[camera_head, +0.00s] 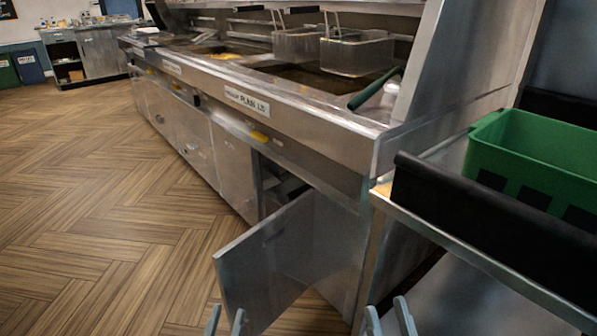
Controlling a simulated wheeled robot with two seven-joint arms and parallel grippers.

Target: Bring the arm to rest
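My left gripper (226,318) shows at the bottom edge of the head view, in front of an open metal cabinet door (272,258). Its two grey fingertips stand apart with nothing seen between them. My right gripper (388,314) is at the bottom edge further right, below the end of the range. Its two fingertips are also apart and nothing shows between them. Only the finger ends of both grippers are in view; the rest of both arms is out of the picture.
The steel frying range (300,135) runs back to the left, with wire baskets (357,53) and a green-handled tool (373,89) on top. A green crate (540,140) is at the right by a black tray (480,215). The wooden floor (90,200) at left is clear.

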